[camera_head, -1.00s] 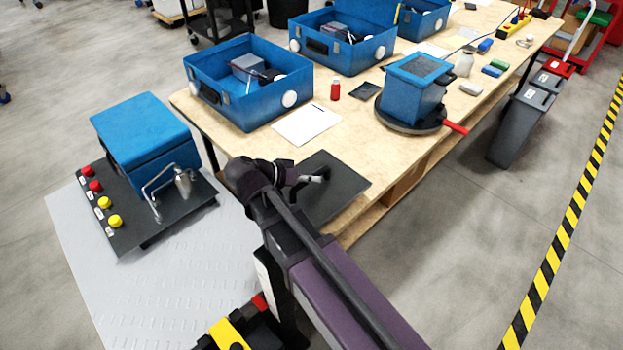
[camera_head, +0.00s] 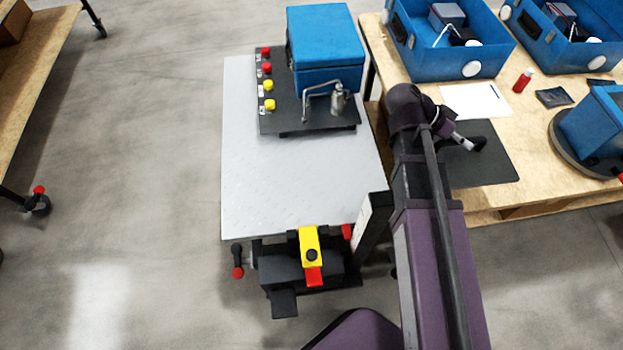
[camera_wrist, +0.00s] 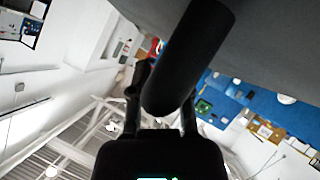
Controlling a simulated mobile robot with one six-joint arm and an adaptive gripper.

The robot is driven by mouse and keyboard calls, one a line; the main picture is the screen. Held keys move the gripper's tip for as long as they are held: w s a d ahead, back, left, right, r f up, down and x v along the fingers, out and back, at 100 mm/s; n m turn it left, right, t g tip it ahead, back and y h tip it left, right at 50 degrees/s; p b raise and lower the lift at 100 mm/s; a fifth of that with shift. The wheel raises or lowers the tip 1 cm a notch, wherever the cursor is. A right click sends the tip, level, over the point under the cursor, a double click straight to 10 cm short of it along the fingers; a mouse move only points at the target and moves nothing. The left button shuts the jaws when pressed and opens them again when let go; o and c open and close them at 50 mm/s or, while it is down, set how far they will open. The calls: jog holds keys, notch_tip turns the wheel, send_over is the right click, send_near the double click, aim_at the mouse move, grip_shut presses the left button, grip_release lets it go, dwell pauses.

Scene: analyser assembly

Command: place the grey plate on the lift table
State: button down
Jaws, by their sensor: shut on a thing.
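The dark grey plate (camera_head: 498,170) is over the near left part of the wooden workbench in the head view. Whether it touches the bench or hangs just above it I cannot tell. My gripper (camera_head: 471,144) is at the plate's upper side, shut on a small black handle-like part. The wrist view shows a thick black cylinder (camera_wrist: 190,55) at the gripper (camera_wrist: 160,100), with a grey surface (camera_wrist: 280,35) beyond. The lift table (camera_head: 285,190) has a light grey patterned top, left of the workbench. Its near half is bare.
A blue box (camera_head: 325,45) on a black base with red and yellow buttons stands on the lift table's far end. A yellow and red mechanism (camera_head: 310,250) is at its near edge. The workbench (camera_head: 545,150) holds blue cases (camera_head: 455,55), paper (camera_head: 475,100) and a red bottle (camera_head: 522,80).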

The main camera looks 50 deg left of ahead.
notch_tip(320, 180, up, 22)
jog(key=p, duration=2.1)
jog(key=shift+a, duration=0.1)
